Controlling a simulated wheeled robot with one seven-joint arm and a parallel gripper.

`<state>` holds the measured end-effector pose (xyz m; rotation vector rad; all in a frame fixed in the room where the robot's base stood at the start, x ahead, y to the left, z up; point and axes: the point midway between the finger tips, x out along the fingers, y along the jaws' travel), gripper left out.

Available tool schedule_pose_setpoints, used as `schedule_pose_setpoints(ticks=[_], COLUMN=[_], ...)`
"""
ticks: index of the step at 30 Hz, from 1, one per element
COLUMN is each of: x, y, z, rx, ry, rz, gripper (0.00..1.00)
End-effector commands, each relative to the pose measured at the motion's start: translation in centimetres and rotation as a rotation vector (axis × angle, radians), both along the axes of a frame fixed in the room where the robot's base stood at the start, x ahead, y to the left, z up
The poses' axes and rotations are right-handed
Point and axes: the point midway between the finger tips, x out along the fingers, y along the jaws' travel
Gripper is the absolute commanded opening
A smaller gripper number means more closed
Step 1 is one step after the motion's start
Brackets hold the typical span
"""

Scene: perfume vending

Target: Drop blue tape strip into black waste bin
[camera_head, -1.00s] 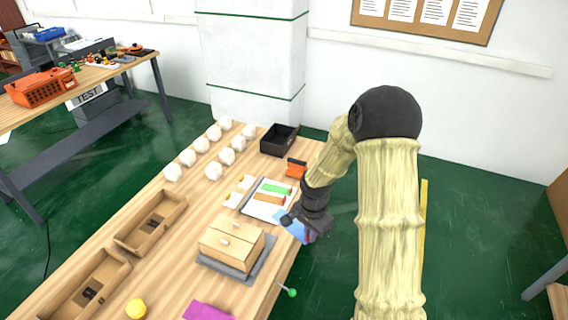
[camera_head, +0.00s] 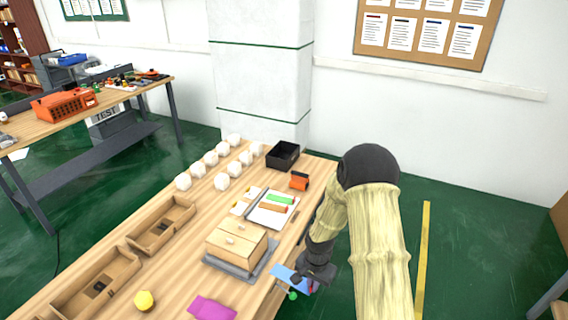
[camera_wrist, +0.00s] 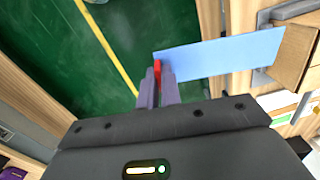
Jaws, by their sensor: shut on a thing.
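The blue tape strip (camera_wrist: 222,55) extends to the right from between my gripper's fingertips (camera_wrist: 160,72) in the wrist view. My gripper is shut on the strip's left end. The black waste bin (camera_head: 283,155) stands upright at the far end of the table, well away from my gripper. From this angle I cannot see its floor clearly.
An orange device (camera_head: 299,181) and a white board with green and orange pieces (camera_head: 273,208) lie toward the bin. Several white balls (camera_head: 222,181) line the left. Green floor is open at right.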

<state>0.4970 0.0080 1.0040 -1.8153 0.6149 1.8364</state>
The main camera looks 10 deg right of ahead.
Motion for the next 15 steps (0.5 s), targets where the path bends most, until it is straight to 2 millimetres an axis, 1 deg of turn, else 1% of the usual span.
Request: schedule_pose_setpoints(ticks=[1, 5, 8, 11, 14, 15], x=[-0.1, -0.3, -0.6, -1.0, -1.8, -2.2], y=[0.1, 0.1, 0.2, 0.1, 0.1, 0.0], z=[-1.3, -4.0, -6.5, -9.6, -13.8, -15.6], rx=[0.001, 0.002, 0.003, 0.002, -0.001, -0.004], ry=[0.004, 0.004, 0.001, 0.003, 0.002, 0.001], rz=[0.024, 0.093, 0.158, 0.239, 0.349, 0.400], gripper=[0.00, 0.00, 0.00, 0.00, 0.00, 0.00])
